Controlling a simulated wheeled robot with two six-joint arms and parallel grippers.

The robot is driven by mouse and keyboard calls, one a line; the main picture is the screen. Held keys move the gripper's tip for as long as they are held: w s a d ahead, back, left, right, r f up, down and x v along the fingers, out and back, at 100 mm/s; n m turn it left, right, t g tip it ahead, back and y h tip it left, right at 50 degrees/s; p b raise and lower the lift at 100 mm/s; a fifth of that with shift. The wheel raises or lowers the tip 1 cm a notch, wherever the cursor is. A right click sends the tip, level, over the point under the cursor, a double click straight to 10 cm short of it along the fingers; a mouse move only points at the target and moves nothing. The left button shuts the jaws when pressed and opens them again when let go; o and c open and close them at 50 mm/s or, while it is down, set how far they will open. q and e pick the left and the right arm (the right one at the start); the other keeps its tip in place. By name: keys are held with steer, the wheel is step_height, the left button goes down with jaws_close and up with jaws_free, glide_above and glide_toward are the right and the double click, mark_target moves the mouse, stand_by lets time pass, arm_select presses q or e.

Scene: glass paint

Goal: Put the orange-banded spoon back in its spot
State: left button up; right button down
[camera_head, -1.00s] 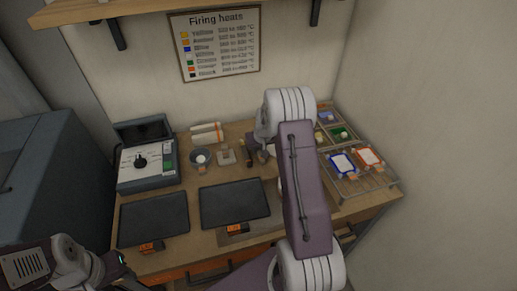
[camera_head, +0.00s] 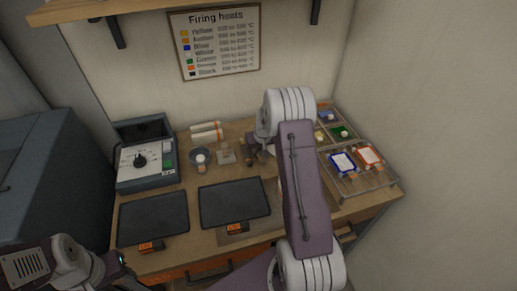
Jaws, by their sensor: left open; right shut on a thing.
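My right gripper (camera_head: 256,148) is at the back middle of the table, beside a small pale holder (camera_head: 225,156). Its own arm partly covers it. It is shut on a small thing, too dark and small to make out. I cannot clearly make out the orange-banded spoon or its orange band anywhere. My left gripper (camera_head: 113,272) is open at the lower left, low in front of the table and away from the objects.
Two dark trays (camera_head: 154,218) (camera_head: 234,203) lie in front. A wire rack (camera_head: 368,181) with framed tiles and a compartment tray (camera_head: 326,115) are right. My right arm hides the table's middle right.

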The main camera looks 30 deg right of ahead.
steer(key=c, duration=1.2)
jaws_free()
steer(key=b+v, duration=0.1)
steer(key=v, duration=0.8)
steer(key=shift+s, duration=0.1)
